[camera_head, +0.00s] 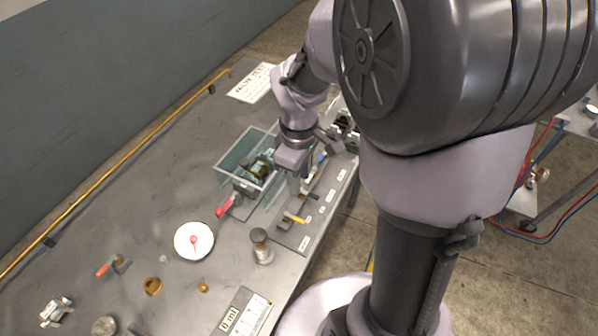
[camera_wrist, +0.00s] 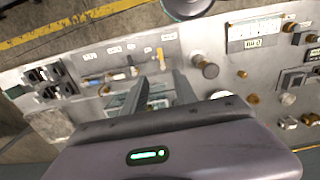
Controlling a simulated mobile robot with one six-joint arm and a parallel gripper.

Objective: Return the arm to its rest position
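My arm reaches out over the grey workbench (camera_head: 130,215), and my gripper (camera_head: 296,188) points down above the bench, between the clear bin and the labelled strip. In the wrist view my gripper (camera_wrist: 160,78) shows two grey fingers standing apart. I see nothing held between them. The wrist view looks down past the fingers at the bench and its small parts. How high the fingertips are above the bench is hard to tell.
A clear greenish bin (camera_head: 228,163) holding parts stands close to my gripper. The labelled strip (camera_head: 292,238) carries small tools. A wall borders the bench's far side.

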